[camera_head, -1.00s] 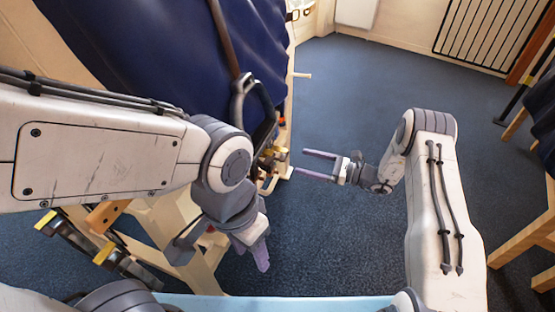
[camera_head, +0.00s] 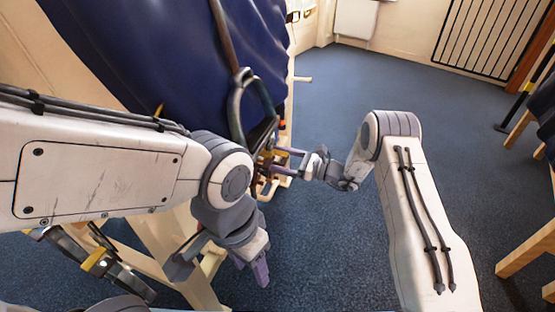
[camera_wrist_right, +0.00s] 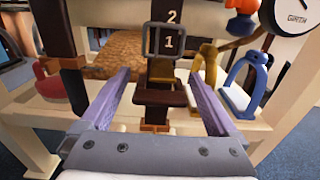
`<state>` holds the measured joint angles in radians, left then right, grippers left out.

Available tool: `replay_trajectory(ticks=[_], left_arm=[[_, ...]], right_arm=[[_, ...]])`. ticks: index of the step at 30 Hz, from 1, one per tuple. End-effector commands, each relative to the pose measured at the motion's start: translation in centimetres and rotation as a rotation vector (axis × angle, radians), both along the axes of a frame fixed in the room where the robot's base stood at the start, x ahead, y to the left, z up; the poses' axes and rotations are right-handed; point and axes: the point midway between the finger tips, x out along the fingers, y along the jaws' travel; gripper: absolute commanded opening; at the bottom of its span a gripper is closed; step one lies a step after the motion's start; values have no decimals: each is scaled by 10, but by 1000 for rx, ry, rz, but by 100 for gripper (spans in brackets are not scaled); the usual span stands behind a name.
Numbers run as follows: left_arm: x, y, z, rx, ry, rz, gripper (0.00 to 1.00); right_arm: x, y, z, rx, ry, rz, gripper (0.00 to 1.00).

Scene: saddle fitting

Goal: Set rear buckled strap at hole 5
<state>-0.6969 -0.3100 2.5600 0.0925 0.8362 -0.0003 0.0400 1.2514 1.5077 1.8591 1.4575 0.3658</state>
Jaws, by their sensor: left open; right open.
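The dark brown strap (camera_wrist_right: 166,96) hangs in front of my right gripper in the right wrist view. A metal buckle (camera_wrist_right: 148,40) frames a plate marked 1, with a 2 above it. My right gripper (camera_wrist_right: 160,73) is open, its two fingers on either side of the strap's lower part, with gaps showing. In the head view, the right gripper (camera_head: 284,161) reaches left to the stand's edge beside the saddle cloth. My left gripper (camera_head: 259,274) points down in front of the stand, apart from the strap. Which hole the buckle pin sits in cannot be told.
A dark blue cloth (camera_head: 165,60) covers the stand, with a metal stirrup (camera_head: 236,105) hanging on it.

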Motion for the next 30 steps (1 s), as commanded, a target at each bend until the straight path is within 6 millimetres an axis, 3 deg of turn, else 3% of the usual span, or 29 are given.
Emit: replay_trajectory(ticks=[2,9,15,19,30], left_arm=[[0,0,0,0,0,0,50],[0,0,0,0,0,0,50],[0,0,2,0,0,0,50],[0,0,11,0,0,0,50],[0,0,72,0,0,0,50]], right_arm=[[0,0,0,0,0,0,91],[0,-1,0,0,0,0,0],[0,-1,1,-1,0,-1,0],[0,-1,13,-1,0,-1,0],[0,-2,88,-1,0,-1,0]])
